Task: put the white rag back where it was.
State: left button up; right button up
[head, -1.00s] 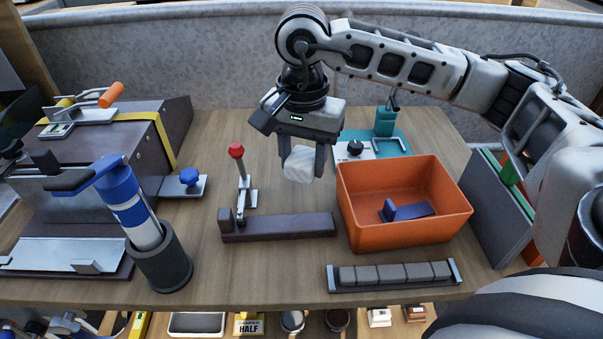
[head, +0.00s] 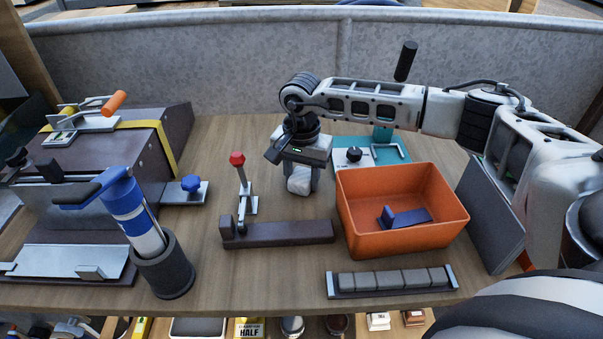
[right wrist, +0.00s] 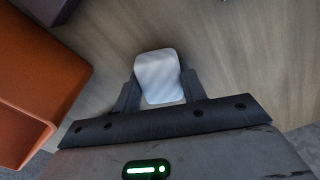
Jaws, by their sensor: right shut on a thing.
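The white rag (head: 299,186) is a small crumpled white bundle between the fingers of my right gripper (head: 300,182). The gripper is shut on it and points down at the wooden table, left of the orange bin. The rag also shows in the right wrist view (right wrist: 159,77), with one finger of the right gripper (right wrist: 160,88) on each side. The rag is low, at or close to the table top; I cannot tell whether it touches. My left gripper is not in view.
The orange bin (head: 355,225) with a blue part inside stands close on the right. A red-knobbed lever (head: 242,190) stands to the left, beside a dark bar (head: 280,234). A teal plate (head: 345,144) with a black knob lies behind the bin. Bare table (head: 215,150) lies behind the lever.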

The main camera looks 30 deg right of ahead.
aim_at(301, 175)
jog(key=shift+f, duration=0.2)
jog(key=o, duration=0.9)
jog(key=shift+o, duration=0.2)
jog(key=shift+r, duration=0.1)
jog(key=shift+r, duration=0.1)
jog(key=shift+r, duration=0.25)
notch_tip(301, 175, up, 12)
jog(key=shift+f+b, duration=0.15)
jog(key=shift+b, duration=0.2)
